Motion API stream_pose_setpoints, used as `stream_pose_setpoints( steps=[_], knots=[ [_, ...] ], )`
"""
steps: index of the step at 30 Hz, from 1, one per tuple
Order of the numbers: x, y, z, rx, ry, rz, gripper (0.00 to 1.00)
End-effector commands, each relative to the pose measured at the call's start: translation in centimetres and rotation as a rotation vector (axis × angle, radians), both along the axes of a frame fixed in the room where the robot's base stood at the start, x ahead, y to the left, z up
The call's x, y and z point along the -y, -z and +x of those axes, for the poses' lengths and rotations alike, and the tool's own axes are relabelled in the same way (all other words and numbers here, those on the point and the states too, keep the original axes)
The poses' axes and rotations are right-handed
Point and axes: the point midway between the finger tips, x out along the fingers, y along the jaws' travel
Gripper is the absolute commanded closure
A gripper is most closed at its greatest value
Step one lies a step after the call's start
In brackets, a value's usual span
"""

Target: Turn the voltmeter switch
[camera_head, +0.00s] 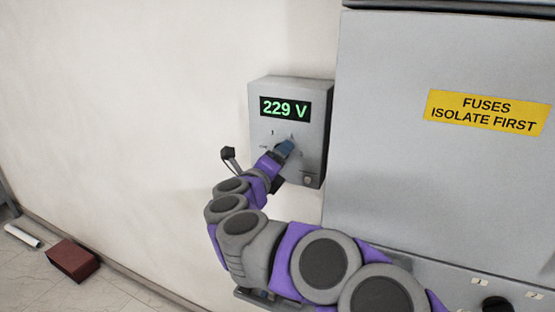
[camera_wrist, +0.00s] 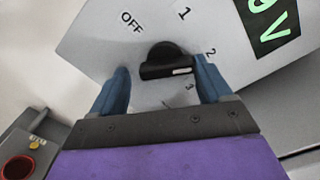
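The voltmeter (camera_head: 315,130) is a grey box on the wall; its green display (camera_head: 285,107) reads 229 V. In the wrist view its black switch knob (camera_wrist: 167,60) has a white mark on its right end, pointing toward the side of the 2 and 3 labels. OFF and 1 are printed above it. My gripper (camera_head: 287,147) is at the box's front, hiding the knob in the head view. In the wrist view my gripper (camera_wrist: 161,64) has its blue fingers apart, one on each side of the knob. A gap shows at the left finger; contact on the right is unclear.
A large grey cabinet (camera_head: 400,170) with a yellow fuse warning label (camera_head: 487,111) stands right beside the voltmeter. A dark red block (camera_head: 73,261) and a white tube (camera_head: 22,236) lie on the floor at left. The wall left of the voltmeter is clear.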

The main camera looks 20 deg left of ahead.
Motion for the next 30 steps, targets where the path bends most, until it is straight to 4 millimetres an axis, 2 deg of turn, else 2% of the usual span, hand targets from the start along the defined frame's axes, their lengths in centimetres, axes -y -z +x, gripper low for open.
stream_pose_setpoints(
  steps=[10,14,20,30],
  knots=[
    [0.2,-0.5,-0.2,0.007,0.0,0.003,0.15],
    [0.1,-0.6,-1.1,0.006,-0.002,0.005,0.15],
    [-0.3,-0.6,-4.2,0.006,-0.006,0.002,0.15],
    [-1.0,-0.6,-11.4,0.005,-0.005,0.003,0.15]
  ],
)
